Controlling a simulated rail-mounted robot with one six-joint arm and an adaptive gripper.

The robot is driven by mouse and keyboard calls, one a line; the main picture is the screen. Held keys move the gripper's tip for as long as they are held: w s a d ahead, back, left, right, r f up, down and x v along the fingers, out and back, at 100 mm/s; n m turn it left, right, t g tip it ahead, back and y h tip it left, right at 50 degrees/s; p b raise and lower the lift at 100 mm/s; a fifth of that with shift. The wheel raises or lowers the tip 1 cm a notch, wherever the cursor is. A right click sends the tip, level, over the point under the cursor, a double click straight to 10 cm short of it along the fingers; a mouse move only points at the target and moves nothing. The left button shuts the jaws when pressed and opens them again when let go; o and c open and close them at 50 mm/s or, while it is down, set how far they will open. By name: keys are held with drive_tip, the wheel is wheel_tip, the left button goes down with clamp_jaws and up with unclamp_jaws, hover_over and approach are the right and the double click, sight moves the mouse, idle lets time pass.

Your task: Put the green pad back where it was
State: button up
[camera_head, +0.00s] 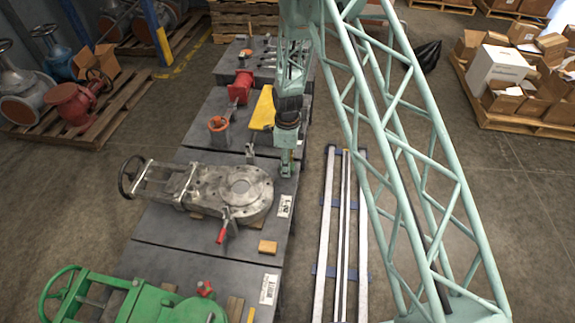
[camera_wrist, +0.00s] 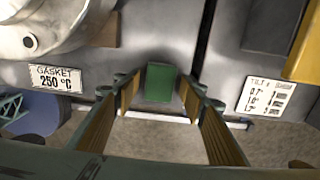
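The green pad (camera_wrist: 160,82) is a small block on the dark grey table top near its edge, seen in the wrist view. My gripper (camera_wrist: 159,88) is open, with one finger on each side of the pad. Narrow gaps show between the pad and both fingers; whether the tips are at its height or above it is hard to tell. In the head view my gripper (camera_head: 287,166) points down at the right edge of the table, beside the grey gate valve (camera_head: 215,188). I cannot pick out the pad there.
A gasket label (camera_wrist: 62,78) and a tilt label (camera_wrist: 268,95) flank the pad. A yellow piece (camera_head: 263,108) lies behind my gripper, near a red-and-orange part (camera_head: 218,124). A green valve (camera_head: 150,302) and a wooden block (camera_head: 268,247) are nearer. Floor rails (camera_head: 322,235) run alongside.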

drive_tip(key=shift+r, duration=0.1)
wheel_tip(320, 180, up, 12)
drive_tip(key=p, duration=0.1)
drive_tip(key=shift+p, duration=0.4)
idle(0.5)
drive_tip(key=shift+r, duration=0.15)
idle(0.7)
